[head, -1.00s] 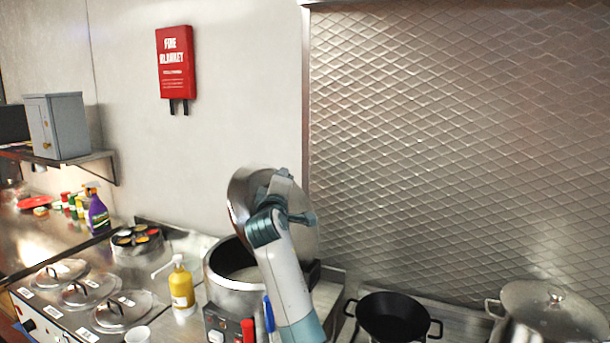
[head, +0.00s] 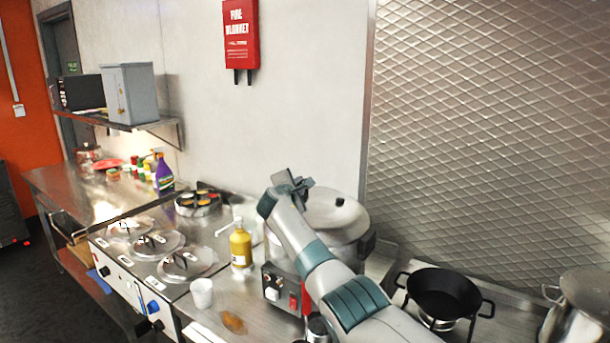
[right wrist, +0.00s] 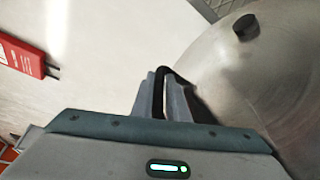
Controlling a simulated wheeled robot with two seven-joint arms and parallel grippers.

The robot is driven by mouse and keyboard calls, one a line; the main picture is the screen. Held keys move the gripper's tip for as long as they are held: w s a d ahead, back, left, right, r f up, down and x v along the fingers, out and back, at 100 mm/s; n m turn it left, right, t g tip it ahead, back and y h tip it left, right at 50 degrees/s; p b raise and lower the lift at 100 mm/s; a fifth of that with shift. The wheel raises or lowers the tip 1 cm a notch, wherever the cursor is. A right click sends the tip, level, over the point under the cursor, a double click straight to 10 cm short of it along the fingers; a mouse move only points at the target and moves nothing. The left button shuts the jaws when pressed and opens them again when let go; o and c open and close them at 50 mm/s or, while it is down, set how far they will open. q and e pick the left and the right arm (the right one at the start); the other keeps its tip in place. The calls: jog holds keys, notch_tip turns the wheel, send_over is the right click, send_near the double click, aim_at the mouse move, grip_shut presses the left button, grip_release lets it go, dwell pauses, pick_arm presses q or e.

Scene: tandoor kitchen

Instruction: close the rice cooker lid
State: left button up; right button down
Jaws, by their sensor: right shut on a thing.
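The rice cooker (head: 350,254) stands on the steel counter, partly hidden behind my right arm. Its round steel lid (head: 328,214) with a black knob (head: 340,201) lies over the pot, looking nearly level. My arm hides the near left rim, so I cannot tell whether the lid sits flush. My right gripper (head: 292,184) is at the lid's left edge. In the right wrist view the fingers (right wrist: 168,92) are close together around a thin dark loop at the lid's edge, and the lid (right wrist: 275,75) fills the right side. My left gripper is not in view.
A yellow pump bottle (head: 240,247) and a white cup (head: 202,293) stand left of the cooker. A black wok (head: 442,293) and a large pot (head: 582,305) are to the right. Several lidded wells (head: 187,264) line the counter's left.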

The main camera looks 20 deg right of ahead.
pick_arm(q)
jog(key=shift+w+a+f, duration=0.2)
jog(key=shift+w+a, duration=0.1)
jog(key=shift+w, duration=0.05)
pick_arm(e)
jog(key=shift+w+a+f+n, duration=0.1)
jog(key=shift+w+f+n, duration=0.15)
jog(key=shift+f, duration=0.2)
jog(key=shift+w+a+f+n, duration=0.1)
jog(key=shift+w+f+n, duration=0.15)
jog(key=shift+f, duration=0.15)
jog(key=c, duration=2)
grip_release()
jog(key=shift+o, duration=1.2)
jog(key=shift+w+f, duration=0.1)
jog(key=shift+f, duration=0.1)
jog(key=shift+f+g, duration=0.3)
jog(key=shift+a, duration=0.1)
